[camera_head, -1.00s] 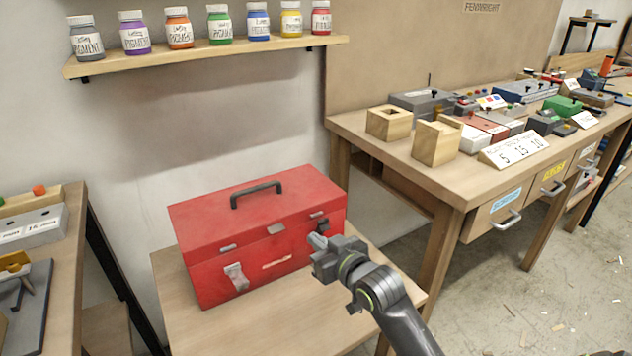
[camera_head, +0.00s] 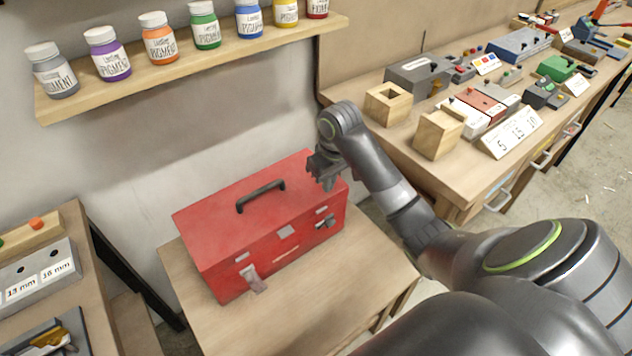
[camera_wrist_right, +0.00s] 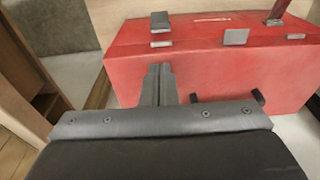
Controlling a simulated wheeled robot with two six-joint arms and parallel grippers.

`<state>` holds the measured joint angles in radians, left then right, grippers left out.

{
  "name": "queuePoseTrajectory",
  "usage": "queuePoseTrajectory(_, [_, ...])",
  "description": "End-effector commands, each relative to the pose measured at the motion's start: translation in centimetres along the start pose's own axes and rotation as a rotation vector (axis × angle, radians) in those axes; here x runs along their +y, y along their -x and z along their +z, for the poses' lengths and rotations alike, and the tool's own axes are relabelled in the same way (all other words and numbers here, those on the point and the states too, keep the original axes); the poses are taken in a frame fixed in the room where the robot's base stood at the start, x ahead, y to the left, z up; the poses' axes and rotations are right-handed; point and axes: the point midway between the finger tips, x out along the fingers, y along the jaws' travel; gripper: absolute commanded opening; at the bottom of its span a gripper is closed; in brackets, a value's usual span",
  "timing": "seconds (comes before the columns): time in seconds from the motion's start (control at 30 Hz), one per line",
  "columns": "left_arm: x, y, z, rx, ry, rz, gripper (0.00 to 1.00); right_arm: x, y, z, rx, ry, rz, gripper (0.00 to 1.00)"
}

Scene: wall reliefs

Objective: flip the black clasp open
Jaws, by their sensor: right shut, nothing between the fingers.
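A red toolbox (camera_head: 235,225) sits closed on a small wooden table. The darker clasp (camera_head: 325,222) is at the right end of its front face; its lever juts out below a small grey catch (camera_head: 321,210) on the lid. The same clasp shows at the top of the right wrist view (camera_wrist_right: 160,20), with red surface between it and the catch (camera_wrist_right: 160,42). A lighter grey clasp (camera_head: 253,278) hangs at the left end. My right gripper (camera_head: 322,178) is shut and empty, above the lid's right end; its fingers show in the wrist view (camera_wrist_right: 157,85). My left gripper is out of view.
A black handle (camera_head: 261,196) stands on the lid, and a grey plate (camera_head: 286,231) is at the front centre. A workbench (camera_head: 450,180) with wooden blocks is at the right. A shelf (camera_head: 200,60) of pigment jars is above. The table (camera_head: 300,305) before the box is clear.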

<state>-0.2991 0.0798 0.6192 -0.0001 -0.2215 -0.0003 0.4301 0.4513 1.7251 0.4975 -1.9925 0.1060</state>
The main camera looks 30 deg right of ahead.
Motion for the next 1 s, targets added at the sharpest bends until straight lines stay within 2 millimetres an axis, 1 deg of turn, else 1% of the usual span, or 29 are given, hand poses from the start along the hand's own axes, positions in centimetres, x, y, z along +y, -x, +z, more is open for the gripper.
queuePoseTrajectory(0.03, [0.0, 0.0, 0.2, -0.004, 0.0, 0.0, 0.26, 0.0, -0.5, 0.1, -0.005, -0.001, -0.002, 0.0])
queuePoseTrajectory(0.17, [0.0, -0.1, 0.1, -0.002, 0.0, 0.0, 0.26, -0.1, -2.5, 0.2, -0.005, -0.001, -0.002, 0.0])
queuePoseTrajectory(0.4, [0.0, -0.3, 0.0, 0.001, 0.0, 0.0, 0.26, -0.1, -6.9, 0.1, -0.004, 0.0, -0.002, 0.0])
queuePoseTrajectory(0.53, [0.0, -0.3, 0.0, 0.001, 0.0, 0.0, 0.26, -0.1, -8.6, 0.1, -0.002, -0.001, -0.001, 0.0])
queuePoseTrajectory(0.7, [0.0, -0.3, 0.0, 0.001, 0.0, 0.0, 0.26, -0.1, -9.7, 0.1, -0.001, 0.001, 0.0, 0.0])
queuePoseTrajectory(1.0, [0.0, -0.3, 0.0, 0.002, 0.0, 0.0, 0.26, 0.0, -9.8, 0.1, 0.0, 0.001, 0.001, 0.0])
